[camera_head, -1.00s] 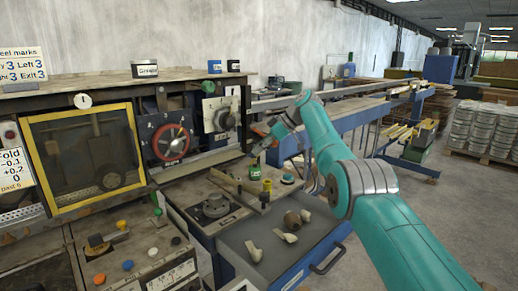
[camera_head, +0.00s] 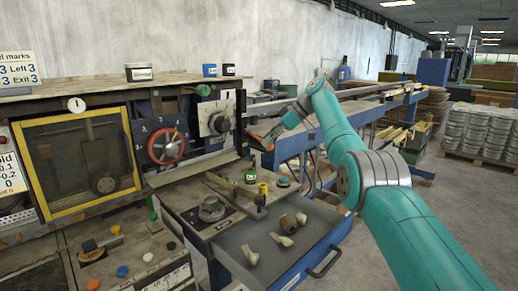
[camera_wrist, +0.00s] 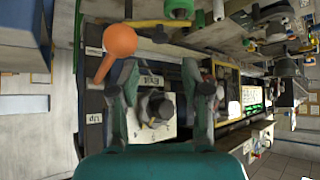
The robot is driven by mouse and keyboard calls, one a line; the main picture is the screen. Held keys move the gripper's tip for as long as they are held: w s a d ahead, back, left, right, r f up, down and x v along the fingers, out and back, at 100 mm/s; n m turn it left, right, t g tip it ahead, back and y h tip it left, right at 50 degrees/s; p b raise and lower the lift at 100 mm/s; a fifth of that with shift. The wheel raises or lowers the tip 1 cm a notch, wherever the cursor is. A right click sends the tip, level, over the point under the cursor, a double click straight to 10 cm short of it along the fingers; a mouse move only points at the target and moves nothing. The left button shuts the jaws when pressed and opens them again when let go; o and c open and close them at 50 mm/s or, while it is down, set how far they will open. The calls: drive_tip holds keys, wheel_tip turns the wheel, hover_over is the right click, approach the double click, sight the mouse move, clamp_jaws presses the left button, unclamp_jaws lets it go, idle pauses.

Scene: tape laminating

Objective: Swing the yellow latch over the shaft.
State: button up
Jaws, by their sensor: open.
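My gripper (camera_head: 264,136) is at the right of the panel with a black round knob (camera_head: 217,123), apart from it in the head view. In the wrist view my gripper (camera_wrist: 163,80) is open and empty, its two fingers spread with the EXIT plate (camera_wrist: 157,116) and its knob showing between them. An orange ball-ended lever (camera_wrist: 118,42) shows beside the left finger. A yellow strip (camera_wrist: 150,22) crosses the top of the wrist view; I cannot tell whether it is the latch. I cannot make out the shaft for certain.
Below my arm are a bench top with a small green bottle (camera_head: 250,174), a yellow-capped post (camera_head: 263,189) and a slanted bar. An open grey drawer (camera_head: 245,236) holds several loose parts. A yellow-framed window (camera_head: 85,165) and a red handwheel (camera_head: 166,146) are left. The floor at right is open.

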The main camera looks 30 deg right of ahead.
drive_tip(key=shift+v, duration=2.45)
drive_tip(key=shift+s+d+f, duration=0.1)
